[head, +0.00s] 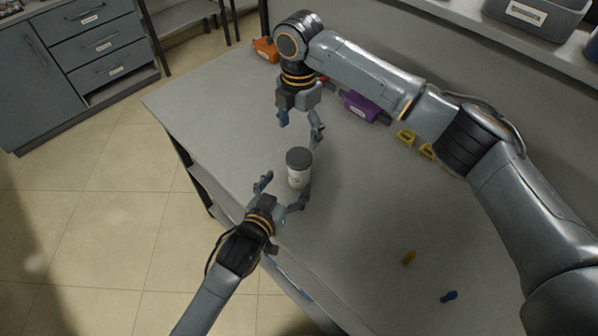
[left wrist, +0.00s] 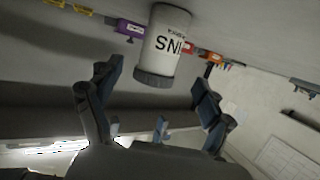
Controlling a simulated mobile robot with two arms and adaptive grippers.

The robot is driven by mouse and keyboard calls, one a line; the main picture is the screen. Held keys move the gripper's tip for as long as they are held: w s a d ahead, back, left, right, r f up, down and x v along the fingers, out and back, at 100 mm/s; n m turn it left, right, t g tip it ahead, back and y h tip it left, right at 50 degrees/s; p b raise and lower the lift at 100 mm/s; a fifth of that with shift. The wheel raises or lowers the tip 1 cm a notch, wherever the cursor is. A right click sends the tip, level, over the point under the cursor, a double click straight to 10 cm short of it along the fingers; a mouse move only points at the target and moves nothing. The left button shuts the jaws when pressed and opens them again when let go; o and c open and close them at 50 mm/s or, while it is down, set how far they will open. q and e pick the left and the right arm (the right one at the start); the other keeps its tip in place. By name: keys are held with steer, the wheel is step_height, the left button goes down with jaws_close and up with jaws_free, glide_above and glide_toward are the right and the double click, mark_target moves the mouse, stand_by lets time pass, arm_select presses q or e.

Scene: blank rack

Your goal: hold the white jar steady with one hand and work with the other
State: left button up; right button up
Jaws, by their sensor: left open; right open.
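The white jar (head: 298,175) with a dark grey lid stands upright on the grey table in the head view. It also shows in the left wrist view (left wrist: 168,38), upside down there, with dark lettering on its side. My left gripper (head: 284,190) is open, its fingers pointing at the jar from the front. In the left wrist view the open fingers (left wrist: 158,85) lie on either side below the jar, which looks free of them. My right gripper (head: 299,133) is open and empty, pointing down just behind and above the jar's lid.
A grey bin (head: 535,22) sits on the shelf behind. The table's left part is clear.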

mark_target(299, 156)
arm_select(q)
steer(key=x, duration=0.8)
jaws_close()
arm_select(e)
steer(key=shift+f, duration=0.1)
stand_by(0.5)
steer(key=shift+f, duration=3.95)
